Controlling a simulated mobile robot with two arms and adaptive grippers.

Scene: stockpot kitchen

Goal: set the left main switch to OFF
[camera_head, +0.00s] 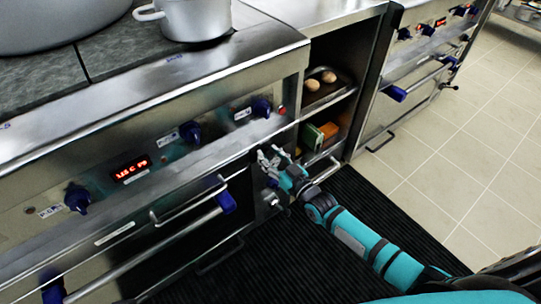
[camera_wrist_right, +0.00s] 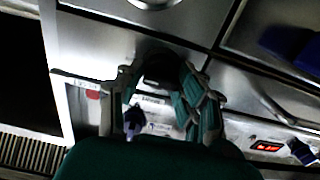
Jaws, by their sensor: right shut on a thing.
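My right gripper (camera_head: 270,158) reaches the narrow front panel at the right end of the left stove (camera_head: 150,110). In the right wrist view, its two fingers (camera_wrist_right: 160,85) close from both sides on a dark, rounded piece, the left main switch (camera_wrist_right: 158,67). The fingers cover much of the switch, and its ON or OFF setting cannot be read. A small pale label shows just beneath it in that view. My left gripper is not in view.
Blue knobs (camera_head: 190,132), a red display (camera_head: 131,168) and a red lamp (camera_head: 281,110) line the stove front. An oven handle (camera_head: 185,238) is left of the gripper. Open shelves (camera_head: 335,105) stand to the right.

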